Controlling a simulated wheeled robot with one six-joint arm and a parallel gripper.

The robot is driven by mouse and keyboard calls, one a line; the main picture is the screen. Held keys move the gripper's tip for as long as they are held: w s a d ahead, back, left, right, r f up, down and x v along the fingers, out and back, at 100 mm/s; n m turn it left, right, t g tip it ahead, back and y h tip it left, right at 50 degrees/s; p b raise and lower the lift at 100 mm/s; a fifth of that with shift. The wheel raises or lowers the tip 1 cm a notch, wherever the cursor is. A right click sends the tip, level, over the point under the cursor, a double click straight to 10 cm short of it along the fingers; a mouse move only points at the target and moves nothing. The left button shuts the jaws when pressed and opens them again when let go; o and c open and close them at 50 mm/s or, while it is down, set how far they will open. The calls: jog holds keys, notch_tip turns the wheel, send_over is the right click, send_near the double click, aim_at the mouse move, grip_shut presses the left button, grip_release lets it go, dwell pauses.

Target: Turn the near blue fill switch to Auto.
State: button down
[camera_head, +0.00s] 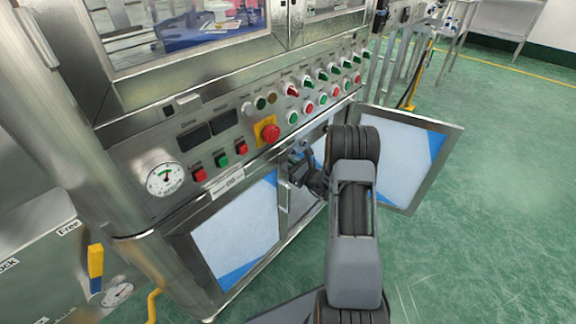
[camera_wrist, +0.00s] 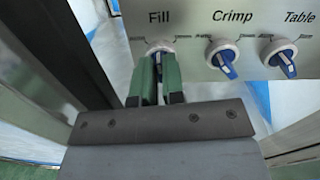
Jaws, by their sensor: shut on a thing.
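The blue fill switch (camera_wrist: 159,47), under the label "Fill", is at the top middle of the wrist view, with a pale round collar. My gripper (camera_wrist: 159,80) has its two green fingers on either side of the blue handle, shut on it. The handle is mostly hidden between the fingers, so I cannot tell exactly where it points. In the head view my gripper (camera_head: 297,172) reaches into the open cabinet below the control panel; the fill switch cannot be made out there.
The crimp switch (camera_wrist: 225,58) and table switch (camera_wrist: 282,54) sit to the right, blue handles tilted down-right. An open cabinet door (camera_head: 398,160) stands right of my arm. A red emergency button (camera_head: 270,132) and several coloured buttons are on the panel above. Green floor at right is clear.

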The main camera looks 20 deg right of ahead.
jog(key=c, duration=1.2)
grip_release()
jog(key=p+v, duration=0.3)
jog(key=v, duration=1.1)
jog(key=shift+a+r, duration=0.1)
